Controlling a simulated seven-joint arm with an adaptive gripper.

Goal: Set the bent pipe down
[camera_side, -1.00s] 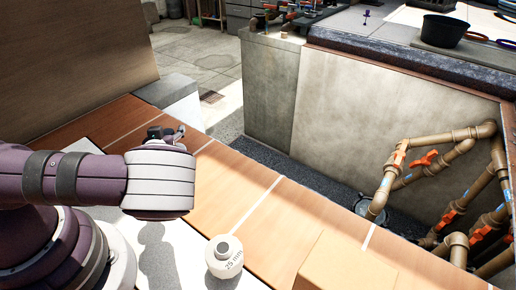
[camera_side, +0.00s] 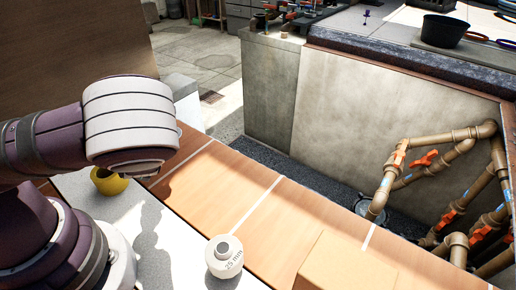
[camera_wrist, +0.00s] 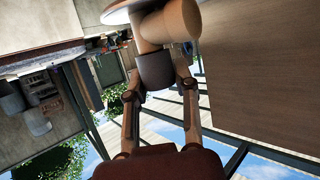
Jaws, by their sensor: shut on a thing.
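The bent pipe (camera_wrist: 170,25) shows at the top of the wrist view, a tan elbow with a dark grey end (camera_wrist: 157,70). My gripper (camera_wrist: 158,84) has its two fingers either side of that grey end and is shut on it. In the side view my white wrist link hides the gripper and the pipe, so the pipe's height above any surface cannot be told.
A wooden ledge (camera_side: 245,195) borders the pit with tan pipes and orange valves (camera_side: 398,160). A cardboard-coloured box (camera_side: 345,268) is at front.

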